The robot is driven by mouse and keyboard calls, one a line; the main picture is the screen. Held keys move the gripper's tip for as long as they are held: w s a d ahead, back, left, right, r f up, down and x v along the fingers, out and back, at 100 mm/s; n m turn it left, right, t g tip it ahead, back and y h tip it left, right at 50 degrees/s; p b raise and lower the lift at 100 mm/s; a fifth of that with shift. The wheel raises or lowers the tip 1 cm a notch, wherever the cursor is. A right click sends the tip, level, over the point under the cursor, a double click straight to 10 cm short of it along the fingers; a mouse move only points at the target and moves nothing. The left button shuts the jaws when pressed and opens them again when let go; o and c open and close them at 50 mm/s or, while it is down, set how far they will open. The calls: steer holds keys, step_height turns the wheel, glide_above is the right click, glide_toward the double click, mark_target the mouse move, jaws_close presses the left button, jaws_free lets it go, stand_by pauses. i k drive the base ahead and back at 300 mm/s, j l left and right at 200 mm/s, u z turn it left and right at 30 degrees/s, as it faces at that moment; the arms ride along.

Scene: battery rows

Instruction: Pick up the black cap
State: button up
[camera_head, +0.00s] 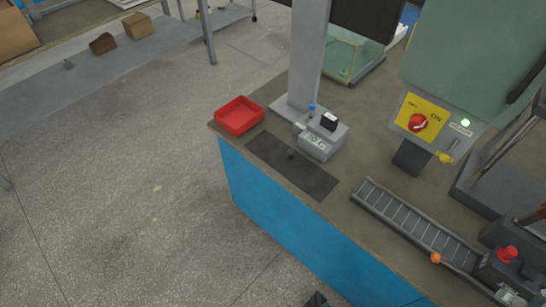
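A small dark, cap-like piece (291,154) stands on a dark rectangular mat (312,181) near the left end of the workbench. A black block with a pale side (329,121) sits on top of the grey scale (317,146). I cannot tell for sure which of these two is the black cap. A dark part shows at the bottom edge of the picture, mostly cut off; I cannot tell if it is my gripper. No gripper fingers can be made out, and nothing touches either black piece.
A red tray (239,115) stands at the bench's left corner. A small blue piece (312,106) is by the scale, beside a grey column (309,55). A roller conveyor (408,217), an orange ball (436,258) and a switch box (421,123) are to the right. Floor to the left is clear.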

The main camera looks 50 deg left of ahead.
mark_target(291, 152)
steer(key=k+u, duration=0.1)
steer(key=u, duration=0.7)
steer(key=k+u, duration=0.15)
steer(key=u, duration=0.3)
steer(key=k+u, duration=0.1)
steer(key=u, duration=0.3)
steer(key=i+j+z, duration=0.1)
steer(key=z, duration=0.5)
steer(key=i+j+z, duration=0.3)
steer(key=j, duration=0.15)
steer(key=j+z, duration=0.25)
steer(key=j, duration=0.2)
steer(key=i+j+z, duration=0.1)
steer(key=j+z, duration=0.2)
steer(key=j, duration=0.25)
steer(key=i+j, duration=0.1)
steer(key=j, duration=1)
steer(key=i+z, duration=0.05)
